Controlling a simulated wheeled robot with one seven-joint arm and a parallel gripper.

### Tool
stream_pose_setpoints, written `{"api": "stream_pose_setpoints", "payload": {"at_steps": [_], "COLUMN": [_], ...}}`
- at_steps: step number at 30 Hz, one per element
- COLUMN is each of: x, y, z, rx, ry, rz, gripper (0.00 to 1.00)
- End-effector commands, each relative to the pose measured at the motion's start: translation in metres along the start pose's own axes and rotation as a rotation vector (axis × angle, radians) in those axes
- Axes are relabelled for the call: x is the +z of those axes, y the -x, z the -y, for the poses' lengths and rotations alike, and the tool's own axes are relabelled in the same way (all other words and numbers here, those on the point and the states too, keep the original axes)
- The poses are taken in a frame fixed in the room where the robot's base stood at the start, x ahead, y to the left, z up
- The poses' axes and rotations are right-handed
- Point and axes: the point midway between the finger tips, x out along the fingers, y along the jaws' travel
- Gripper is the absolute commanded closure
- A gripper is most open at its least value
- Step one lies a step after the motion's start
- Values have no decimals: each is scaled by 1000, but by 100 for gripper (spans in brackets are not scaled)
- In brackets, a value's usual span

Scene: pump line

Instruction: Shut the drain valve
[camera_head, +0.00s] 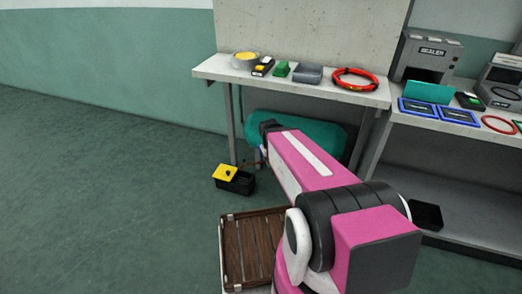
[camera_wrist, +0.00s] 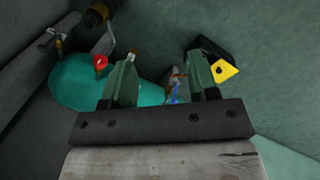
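Under the bench lies a teal tank (camera_head: 325,138), partly hidden by my arm; it also shows in the wrist view (camera_wrist: 75,85). Near it in the wrist view are a red knob (camera_wrist: 100,62) and a metal lever fitting (camera_wrist: 54,38) at the upper left. A small fitting with blue and red parts (camera_wrist: 175,90) appears between the fingers in the picture. I cannot tell which of these is the drain valve, or whether it is open. My gripper (camera_wrist: 163,72) is open, with nothing held between its fingers. In the head view my arm mostly hides it.
A black box with a yellow lid (camera_head: 233,180) stands on the floor by the bench leg. A wooden crate (camera_head: 232,250) is nearer. The bench top (camera_head: 215,69) holds several items, including a red ring (camera_head: 355,79). The floor at left is clear.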

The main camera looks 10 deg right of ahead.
Motion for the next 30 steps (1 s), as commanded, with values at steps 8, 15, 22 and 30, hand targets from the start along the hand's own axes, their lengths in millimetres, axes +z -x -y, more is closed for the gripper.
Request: {"api": "stream_pose_setpoints", "payload": {"at_steps": [8,15,22,30], "x": [-62,-127,-194,-248], "y": [-62,-104,-139,-172], "z": [-28,-33,-7,48], "rx": [407,795,1166,1522], "ry": [419,848,1259,1611], "rz": [96,226,388,569], "gripper": [46,46,46,46]}}
